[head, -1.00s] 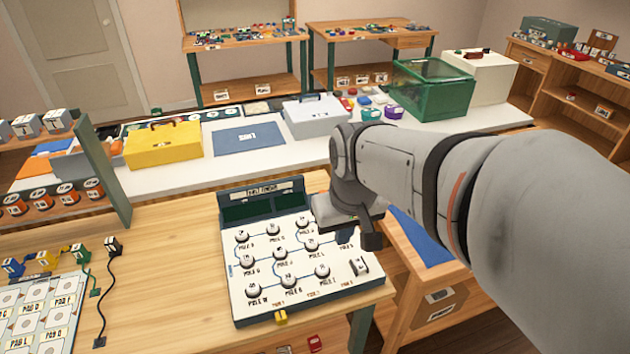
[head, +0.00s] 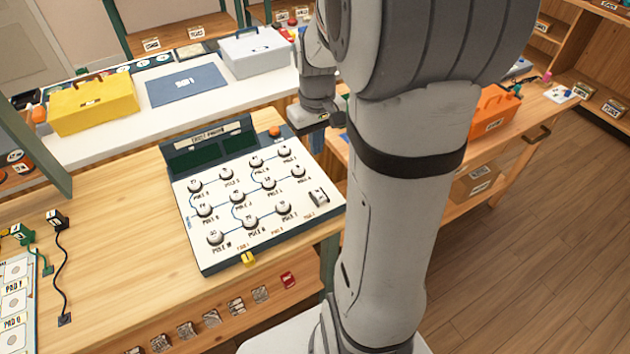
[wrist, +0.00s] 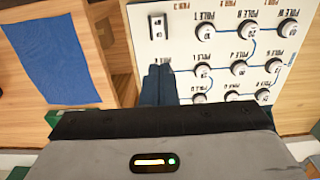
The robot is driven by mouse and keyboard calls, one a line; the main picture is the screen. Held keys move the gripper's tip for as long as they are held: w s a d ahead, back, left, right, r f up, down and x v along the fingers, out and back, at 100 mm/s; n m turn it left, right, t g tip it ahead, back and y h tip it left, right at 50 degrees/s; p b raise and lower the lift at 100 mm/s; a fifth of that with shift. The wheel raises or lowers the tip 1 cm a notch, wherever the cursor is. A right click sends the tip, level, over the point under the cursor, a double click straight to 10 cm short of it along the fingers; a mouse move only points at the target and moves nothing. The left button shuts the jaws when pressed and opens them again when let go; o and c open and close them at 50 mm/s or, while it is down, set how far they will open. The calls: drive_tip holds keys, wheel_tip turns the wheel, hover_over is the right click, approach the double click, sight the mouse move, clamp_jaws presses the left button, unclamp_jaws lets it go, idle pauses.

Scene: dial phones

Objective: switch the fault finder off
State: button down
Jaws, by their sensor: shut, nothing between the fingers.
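The fault finder (head: 228,251) is a sloped white panel in a dark case on the wooden table, with several round labelled pole knobs joined by blue lines. Its switch (head: 318,197) is a small plate at the panel's right side; it also shows at the top of the wrist view (wrist: 157,26). I cannot tell the switch's position. My gripper (head: 318,143) is by the panel's upper right edge. In the wrist view its blue fingers (wrist: 158,70) are together and empty, pointing toward the switch and apart from it in the picture.
An orange knob (head: 274,131) is at the panel's top right corner, near my gripper. A yellow piece (head: 248,258) is at its front edge. A yellow box (head: 93,106) and a grey box (head: 256,50) stand behind. Bare table (head: 115,230) lies left.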

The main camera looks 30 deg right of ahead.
sight(316, 192)
drive_tip(key=shift+f, duration=0.1)
wheel_tip(316, 192, down, 14)
drive_tip(key=shift+r+p, duration=0.1)
drive_tip(key=shift+p, duration=0.3)
idle(0.3)
